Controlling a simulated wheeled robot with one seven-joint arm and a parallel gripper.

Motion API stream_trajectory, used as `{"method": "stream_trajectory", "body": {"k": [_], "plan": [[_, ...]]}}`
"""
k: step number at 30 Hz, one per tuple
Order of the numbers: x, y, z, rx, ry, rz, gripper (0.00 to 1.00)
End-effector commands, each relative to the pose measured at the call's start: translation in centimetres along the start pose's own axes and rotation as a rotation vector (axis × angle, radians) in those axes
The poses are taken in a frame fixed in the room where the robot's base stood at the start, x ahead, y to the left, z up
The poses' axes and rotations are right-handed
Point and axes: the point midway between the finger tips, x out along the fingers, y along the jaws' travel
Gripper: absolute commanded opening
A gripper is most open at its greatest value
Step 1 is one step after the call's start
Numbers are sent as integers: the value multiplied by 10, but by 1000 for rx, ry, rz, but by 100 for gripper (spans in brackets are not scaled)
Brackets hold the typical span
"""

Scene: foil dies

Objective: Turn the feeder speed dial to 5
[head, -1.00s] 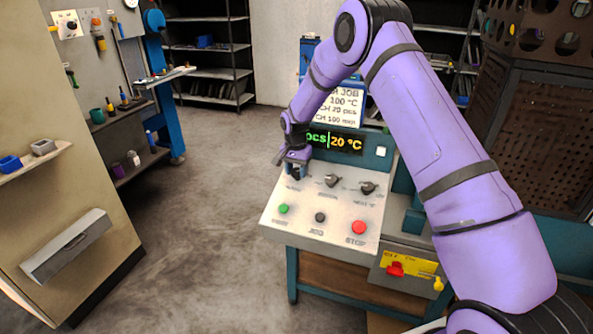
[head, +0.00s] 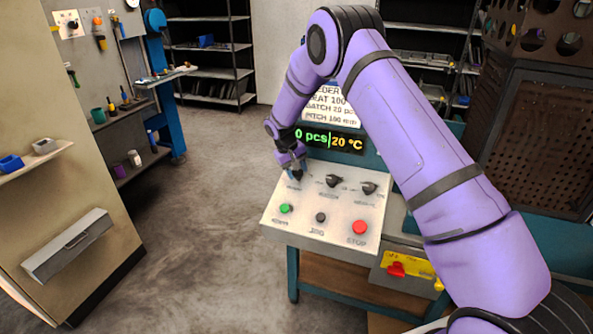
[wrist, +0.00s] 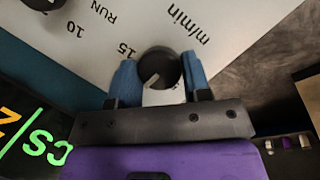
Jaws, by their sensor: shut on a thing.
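My gripper (wrist: 157,82) is shut on a round black dial (wrist: 158,65), with a blue finger on each side of it. The dial has a pale pointer mark; "m/min" is printed beside it and "15" lies near it, with "10" and "RUN" farther left.
A middle dial (head: 333,181) and a right dial (head: 369,188) stand on the panel. Below them are a green button (head: 285,208), a black button (head: 320,217) and a red stop button (head: 359,227). A display (head: 330,140) above reads "0 pcs" and "20 °C".

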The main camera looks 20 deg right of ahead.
Motion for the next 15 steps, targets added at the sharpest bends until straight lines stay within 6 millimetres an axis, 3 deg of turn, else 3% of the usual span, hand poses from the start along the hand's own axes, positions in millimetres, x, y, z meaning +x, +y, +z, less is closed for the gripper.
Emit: {"method": "stream_trajectory", "body": {"k": [15], "plan": [[0,-3,1,-469,25,151,21]]}}
